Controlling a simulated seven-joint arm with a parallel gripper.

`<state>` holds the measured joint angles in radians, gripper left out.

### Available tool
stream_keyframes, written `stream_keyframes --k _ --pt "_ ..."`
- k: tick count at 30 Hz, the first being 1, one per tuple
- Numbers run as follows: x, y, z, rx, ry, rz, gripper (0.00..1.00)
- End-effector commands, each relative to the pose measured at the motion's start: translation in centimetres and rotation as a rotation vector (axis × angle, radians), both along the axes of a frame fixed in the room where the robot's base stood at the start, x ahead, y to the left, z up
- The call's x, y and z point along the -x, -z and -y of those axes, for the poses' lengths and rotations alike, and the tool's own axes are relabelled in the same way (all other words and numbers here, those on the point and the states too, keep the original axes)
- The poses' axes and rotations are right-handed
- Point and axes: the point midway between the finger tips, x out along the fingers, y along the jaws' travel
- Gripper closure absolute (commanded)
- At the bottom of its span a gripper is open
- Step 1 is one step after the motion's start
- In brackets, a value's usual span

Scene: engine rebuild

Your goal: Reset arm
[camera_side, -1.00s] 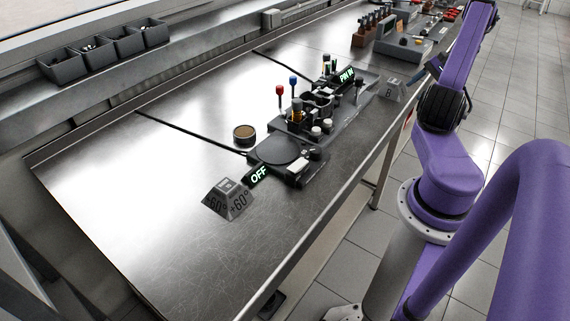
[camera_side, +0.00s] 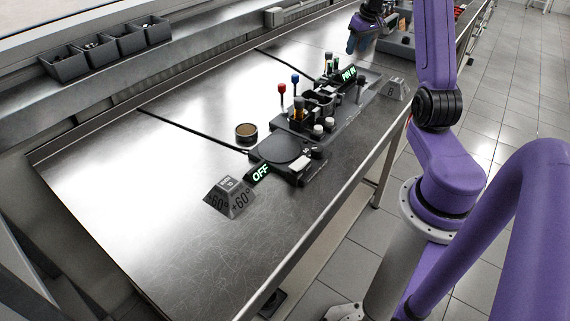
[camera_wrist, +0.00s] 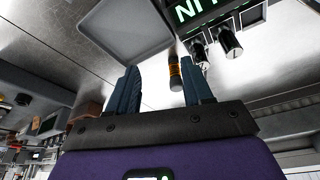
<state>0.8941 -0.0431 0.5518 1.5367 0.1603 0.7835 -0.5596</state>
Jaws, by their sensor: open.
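My gripper (camera_side: 362,38) hangs in the air over the back part of the bench in the side view, beyond the black fixture (camera_side: 330,115). In the wrist view its two blue-grey fingers (camera_wrist: 162,85) are spread apart, with no object held between them. A dark cylinder with an orange band (camera_wrist: 175,72) shows beyond the fingers, close to the right one. Part of a green-lit display (camera_wrist: 195,10) and two dark knobs (camera_wrist: 230,42) show at the top right of the wrist view.
A lit OFF sign (camera_side: 260,174) stands by a round dark plate (camera_side: 280,148). A brown-topped ring (camera_side: 246,131) lies to its left. Angle-marked block (camera_side: 230,197) and B block (camera_side: 393,87) flank the fixture. Grey bins (camera_side: 65,66) line the ledge. The bench's near left is clear.

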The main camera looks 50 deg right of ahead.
Motion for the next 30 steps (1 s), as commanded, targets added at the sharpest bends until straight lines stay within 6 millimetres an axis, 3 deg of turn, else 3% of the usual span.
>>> stream_keyframes --k 1,6,10,14,21,24,30 --pt "-1.6 -0.5 -3.1 -0.007 -0.06 -0.006 0.5" --pt "-4.9 -1.5 -12.8 -0.031 -0.226 -0.031 0.5" --pt "-5.6 -2.1 -20.1 -0.042 -0.354 -0.054 0.5" --pt "-5.0 -2.7 -27.1 -0.049 -0.481 -0.079 0.5" --pt "-0.7 -3.2 -38.2 -0.05 -0.715 -0.129 0.5" --pt "2.1 -3.4 -41.9 -0.045 -0.813 -0.151 0.5" --pt "8.5 -3.3 -47.4 -0.024 -1.006 -0.193 0.5"
